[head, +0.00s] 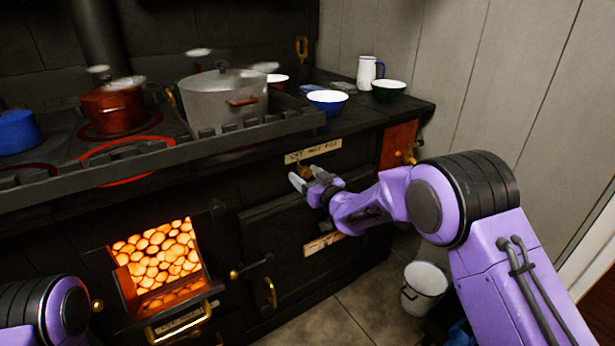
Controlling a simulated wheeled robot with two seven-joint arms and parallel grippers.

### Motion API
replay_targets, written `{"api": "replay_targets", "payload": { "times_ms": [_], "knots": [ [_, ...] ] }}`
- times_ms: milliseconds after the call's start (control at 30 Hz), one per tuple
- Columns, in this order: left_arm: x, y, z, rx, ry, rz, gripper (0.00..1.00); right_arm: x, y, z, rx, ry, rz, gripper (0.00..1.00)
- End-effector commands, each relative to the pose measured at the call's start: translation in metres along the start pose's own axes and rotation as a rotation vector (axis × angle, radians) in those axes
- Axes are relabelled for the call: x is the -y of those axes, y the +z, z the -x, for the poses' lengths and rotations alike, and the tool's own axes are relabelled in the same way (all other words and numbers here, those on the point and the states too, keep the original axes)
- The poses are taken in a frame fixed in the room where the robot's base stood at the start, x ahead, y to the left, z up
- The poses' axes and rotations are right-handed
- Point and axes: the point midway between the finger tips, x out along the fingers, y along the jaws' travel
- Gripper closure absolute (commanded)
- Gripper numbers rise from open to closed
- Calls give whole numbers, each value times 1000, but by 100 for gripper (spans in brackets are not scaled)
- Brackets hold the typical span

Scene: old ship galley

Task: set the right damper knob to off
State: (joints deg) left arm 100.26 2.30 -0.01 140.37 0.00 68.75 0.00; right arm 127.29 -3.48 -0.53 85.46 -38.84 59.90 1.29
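The right damper knob (305,171) is a small brass knob on the front of the black stove, just under a pale label plate (313,151). The plate's lettering seems to read off, half, full, but it is small. My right gripper (307,178) is at the knob, with its two grey fingers spread and the knob showing between and just behind the tips. I cannot tell whether a finger touches it. The knob's pointing direction is too small to read. Only a part of my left arm shows at bottom left; its gripper is out of view.
The stove top holds a grey pot (222,98), a copper pot (112,108) and glowing red rings. A rail (160,158) runs along its front. An open firebox (158,262) glows below. Bowls and a jug (368,73) stand at right. A white bucket (424,286) is on the floor.

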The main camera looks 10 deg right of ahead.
Motion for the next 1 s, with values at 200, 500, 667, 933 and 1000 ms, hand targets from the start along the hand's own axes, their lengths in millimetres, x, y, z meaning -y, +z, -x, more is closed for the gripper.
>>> {"api": "replay_targets", "payload": {
  "times_ms": [200,500,667,933,1000],
  "knots": [
    [0,-1,2,0,0,0,39,-1,-1,20,2,1,1,37],
    [0,-1,3,0,0,0,39,0,-1,88,1,0,0,37],
    [0,-1,3,0,0,0,39,1,0,103,0,-2,-1,37],
    [0,-1,3,0,0,0,39,1,0,104,0,-2,0,37],
    [0,-1,3,0,0,0,39,1,0,104,0,-2,0,37]
  ]
}}
